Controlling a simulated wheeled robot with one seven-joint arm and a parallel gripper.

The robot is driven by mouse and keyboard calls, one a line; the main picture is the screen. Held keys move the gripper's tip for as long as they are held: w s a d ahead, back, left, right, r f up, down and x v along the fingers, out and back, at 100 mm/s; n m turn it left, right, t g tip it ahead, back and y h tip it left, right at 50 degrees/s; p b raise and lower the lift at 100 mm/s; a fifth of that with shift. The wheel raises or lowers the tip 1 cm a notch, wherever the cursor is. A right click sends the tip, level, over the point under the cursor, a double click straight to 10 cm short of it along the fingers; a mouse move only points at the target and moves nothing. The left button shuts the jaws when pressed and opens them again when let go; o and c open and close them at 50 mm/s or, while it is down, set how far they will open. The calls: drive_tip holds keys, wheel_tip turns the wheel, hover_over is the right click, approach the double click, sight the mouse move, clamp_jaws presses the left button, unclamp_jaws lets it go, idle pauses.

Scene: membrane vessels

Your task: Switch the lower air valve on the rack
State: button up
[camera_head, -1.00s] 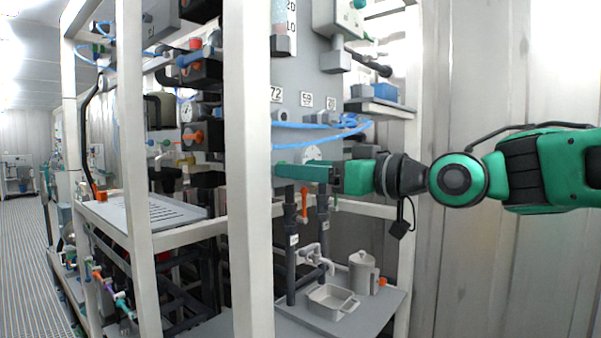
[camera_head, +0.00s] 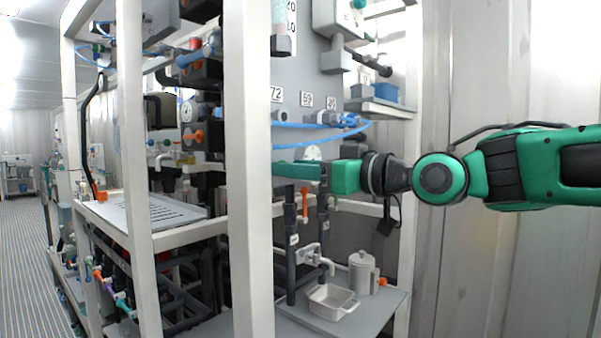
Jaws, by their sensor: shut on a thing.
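My green gripper (camera_head: 296,170) reaches in from the right, in front of the grey panel and below the blue air hoses (camera_head: 325,124). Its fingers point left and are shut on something. The fingertips run up to or behind the white front post (camera_head: 248,200), so the thing between them is hidden. I cannot make out the lower air valve or its handle. Small fittings (camera_head: 318,118) with the blue hoses sit above the gripper, under number labels.
Dark pipes with an orange handle (camera_head: 305,202) stand just below the gripper. A white basin (camera_head: 331,301) and a lidded jug (camera_head: 361,272) stand on the lower shelf. A white wall (camera_head: 470,280) bounds the right; an aisle (camera_head: 30,260) is clear at the far left.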

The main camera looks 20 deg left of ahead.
drive_tip(key=shift+w, duration=0.1)
drive_tip(key=shift+f+n, duration=0.2)
drive_tip(key=shift+n, duration=7.5)
drive_tip(key=o, duration=1.1)
drive_tip(key=shift+c, duration=0.2)
drive_tip(key=shift+s, duration=0.2)
